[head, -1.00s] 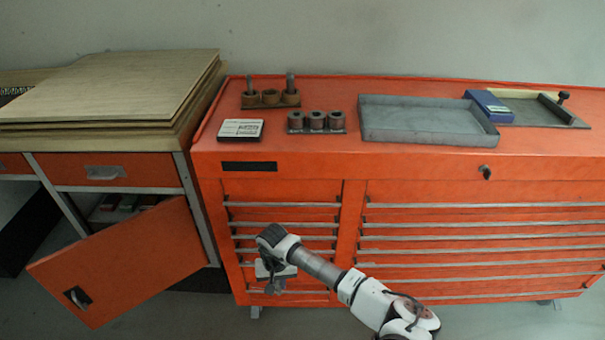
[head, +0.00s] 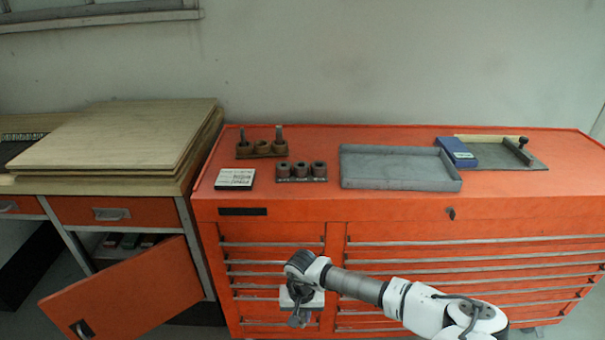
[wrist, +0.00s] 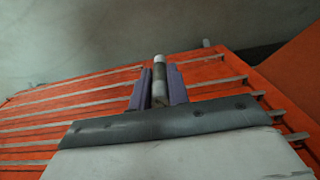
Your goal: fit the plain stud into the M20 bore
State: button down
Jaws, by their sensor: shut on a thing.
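My gripper (wrist: 160,90) is shut on a stud (wrist: 159,68), a short cylinder with a pale end, standing out between the purple fingers. In the head view my gripper (head: 299,318) hangs low in front of the drawers, and the stud cannot be made out there. The grey block with three round bores (head: 301,179) stands on the cabinet top, above and behind my gripper. I cannot read which bore is M20. Behind it, a brown holder (head: 261,154) has studs upright in its left and right places. Its middle place shows no stud.
A white printed card (head: 235,179) lies left of the block; its text is too small to read. A grey tray (head: 400,180), a blue box (head: 457,152) and a shallow black-knobbed tray (head: 520,155) lie to the right. A cabinet door (head: 135,285) hangs open at left.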

dwell(0.5)
notch_tip(320, 180, down, 20)
jog(key=s+b, duration=0.2)
jog(key=b, duration=0.7)
jog(key=shift+r+b, duration=0.25)
jog(key=shift+b, duration=0.05)
jog(key=shift+d, duration=0.1)
